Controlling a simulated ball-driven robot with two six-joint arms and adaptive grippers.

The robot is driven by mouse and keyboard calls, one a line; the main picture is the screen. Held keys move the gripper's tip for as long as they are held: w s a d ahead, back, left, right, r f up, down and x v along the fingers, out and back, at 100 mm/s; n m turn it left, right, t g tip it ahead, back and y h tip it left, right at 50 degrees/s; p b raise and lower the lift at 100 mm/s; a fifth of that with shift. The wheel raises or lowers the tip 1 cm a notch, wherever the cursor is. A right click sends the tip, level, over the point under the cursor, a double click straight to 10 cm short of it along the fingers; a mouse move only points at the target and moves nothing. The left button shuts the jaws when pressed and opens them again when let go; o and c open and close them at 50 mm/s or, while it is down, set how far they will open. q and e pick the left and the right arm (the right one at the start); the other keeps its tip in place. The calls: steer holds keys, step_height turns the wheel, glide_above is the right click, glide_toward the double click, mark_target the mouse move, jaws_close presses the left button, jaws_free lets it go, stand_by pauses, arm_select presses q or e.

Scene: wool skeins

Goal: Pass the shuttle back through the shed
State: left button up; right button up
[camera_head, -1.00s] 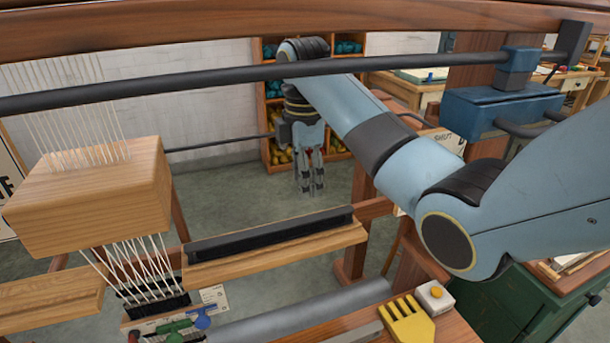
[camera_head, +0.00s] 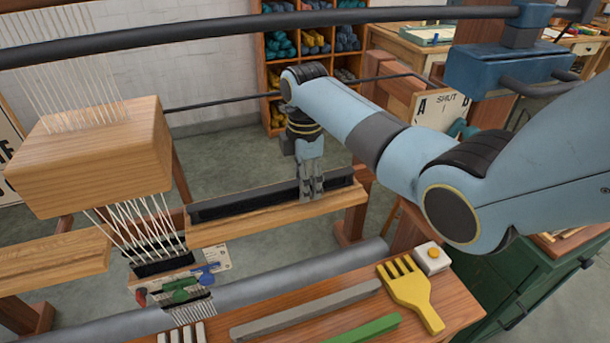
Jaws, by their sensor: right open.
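My right gripper (camera_head: 312,192) points down at the black-walled channel on the right wooden ledge (camera_head: 215,232). Its fingers are slightly apart and overlap the channel in the picture; I see nothing held between them. The white warp threads (camera_head: 143,232) pass under the wooden block (camera_head: 90,160) and fan out to the left of this ledge. I cannot make out a shuttle for certain; the channel's inside is mostly hidden by its wall. My left gripper is out of view.
Small red, green and blue pieces (camera_head: 180,290) lie by the threads' near end. The front board holds a yellow comb (camera_head: 412,294), a white button box (camera_head: 432,258), and grey and green bars (camera_head: 362,330). A dark rail (camera_head: 250,42) crosses above. Shelves with skeins stand behind.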

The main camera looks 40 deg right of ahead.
jaws_close()
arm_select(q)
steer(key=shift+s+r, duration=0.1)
